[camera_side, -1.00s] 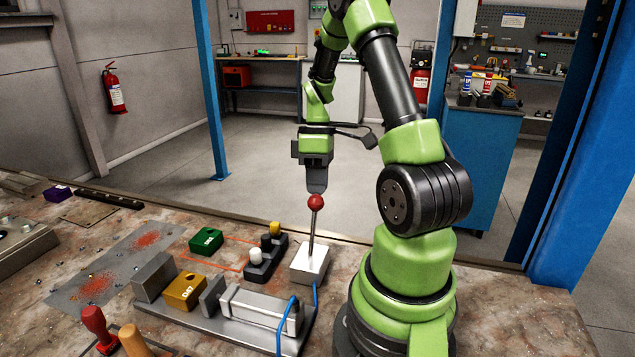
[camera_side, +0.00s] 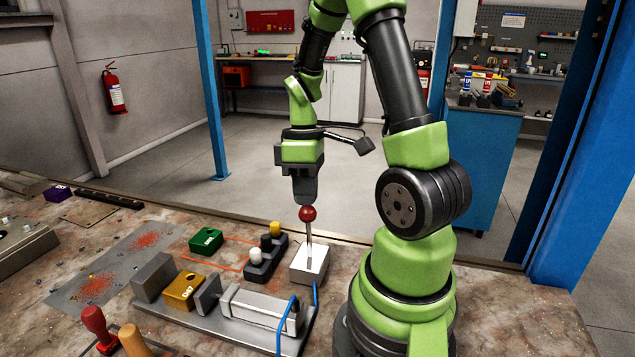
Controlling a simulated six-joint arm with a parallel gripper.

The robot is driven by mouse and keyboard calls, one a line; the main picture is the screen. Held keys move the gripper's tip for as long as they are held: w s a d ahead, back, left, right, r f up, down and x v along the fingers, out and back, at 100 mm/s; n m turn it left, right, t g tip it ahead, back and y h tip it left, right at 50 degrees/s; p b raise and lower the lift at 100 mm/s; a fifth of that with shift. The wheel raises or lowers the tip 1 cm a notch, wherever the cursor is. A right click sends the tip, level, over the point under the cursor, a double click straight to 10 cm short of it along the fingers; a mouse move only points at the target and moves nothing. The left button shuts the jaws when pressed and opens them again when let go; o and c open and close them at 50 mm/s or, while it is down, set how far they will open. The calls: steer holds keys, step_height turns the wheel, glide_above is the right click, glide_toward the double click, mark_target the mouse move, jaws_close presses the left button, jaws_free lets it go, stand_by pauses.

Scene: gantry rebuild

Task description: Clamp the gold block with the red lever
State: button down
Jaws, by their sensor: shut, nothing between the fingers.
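The gold block (camera_side: 184,291) sits in the steel clamp between the fixed jaw (camera_side: 154,277) and the sliding jaw (camera_side: 208,294). The sliding jaw is right beside the block; I cannot tell whether it touches. The red lever knob (camera_side: 308,214) tops a thin rod on a white box (camera_side: 305,274), and the rod stands nearly upright. My gripper (camera_side: 305,200) is shut and empty, pointing down, with its fingertips at the top of the knob, touching or almost touching it.
A black box with white, black and yellow knobs (camera_side: 265,258) stands just left of the lever. A green block (camera_side: 206,241) lies behind the clamp. Blue hoses (camera_side: 315,298) run between the lever box and the clamp cylinder (camera_side: 258,308). Red and wooden handles (camera_side: 94,322) stand at the front.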

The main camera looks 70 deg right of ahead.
steer(key=shift+a+f, duration=0.2)
steer(key=shift+a, duration=1.3)
steer(key=shift+d, duration=0.1)
steer(key=shift+d+f, duration=0.45)
steer(key=shift+d, duration=0.15)
steer(key=shift+w+d+r, duration=0.1)
steer(key=shift+d+r, duration=0.15)
steer(key=shift+r, duration=0.1)
step_height(320, 180, up, 12)
steer(key=w+a, duration=0.1)
steer(key=a, duration=0.1)
steer(key=s+a+r+m+t, duration=0.2)
steer(key=a+t, duration=0.2)
steer(key=a, duration=0.2)
steer(key=s+a+r+m+t, duration=0.2)
steer(key=a+m+t, duration=0.1)
steer(key=a, duration=0.3)
steer(key=shift+s+a+m+t, duration=0.3)
steer(key=shift+a+t, duration=0.05)
steer(key=shift+t, duration=0.15)
